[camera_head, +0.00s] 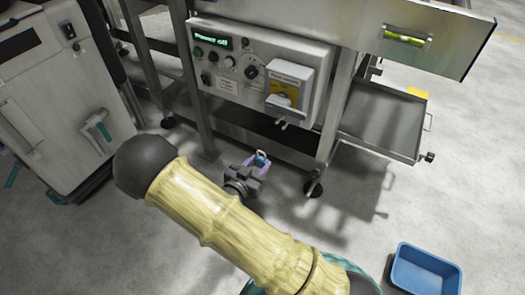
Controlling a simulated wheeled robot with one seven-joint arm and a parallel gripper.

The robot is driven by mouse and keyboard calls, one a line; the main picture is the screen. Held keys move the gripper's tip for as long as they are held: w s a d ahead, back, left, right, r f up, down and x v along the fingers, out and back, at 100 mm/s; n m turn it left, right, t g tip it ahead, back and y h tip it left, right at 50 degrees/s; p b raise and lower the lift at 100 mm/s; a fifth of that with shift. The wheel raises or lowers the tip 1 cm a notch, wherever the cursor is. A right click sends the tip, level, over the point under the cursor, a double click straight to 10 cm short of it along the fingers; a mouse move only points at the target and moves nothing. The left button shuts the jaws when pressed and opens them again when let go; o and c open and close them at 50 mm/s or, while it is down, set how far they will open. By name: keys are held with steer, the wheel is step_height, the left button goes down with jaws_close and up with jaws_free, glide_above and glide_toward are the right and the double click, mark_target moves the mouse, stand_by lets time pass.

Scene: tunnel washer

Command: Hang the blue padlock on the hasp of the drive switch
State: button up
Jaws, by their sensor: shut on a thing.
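My gripper (257,166) is near the middle of the view, below the control panel. It is shut on a small blue padlock (260,160), with the padlock's light shackle showing at the top. The drive switch (289,87) is a grey box with a yellow label on the right part of the panel.
The control panel (230,72) reads "Power off" and carries several knobs. A metal frame leg (335,125) stands right of the switch. A grey tray (383,120) juts out at right. A blue bin (425,272) is on the floor at lower right. A white cabinet (60,110) stands at left.

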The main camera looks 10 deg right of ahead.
step_height(320, 180, up, 7)
steer(key=p, duration=0.6)
steer(key=shift+w+d+f, duration=0.2)
steer(key=shift+w+d, duration=0.15)
steer(key=shift+w, duration=0.1)
steer(key=shift+w+d, duration=0.1)
steer(key=shift+w, duration=0.1)
steer(key=b+x, duration=0.2)
steer(key=x, duration=0.7)
stand_by(0.8)
steer(key=shift+w+d+f, duration=0.1)
steer(key=shift+f, duration=0.05)
stand_by(0.3)
steer(key=o, duration=1.1)
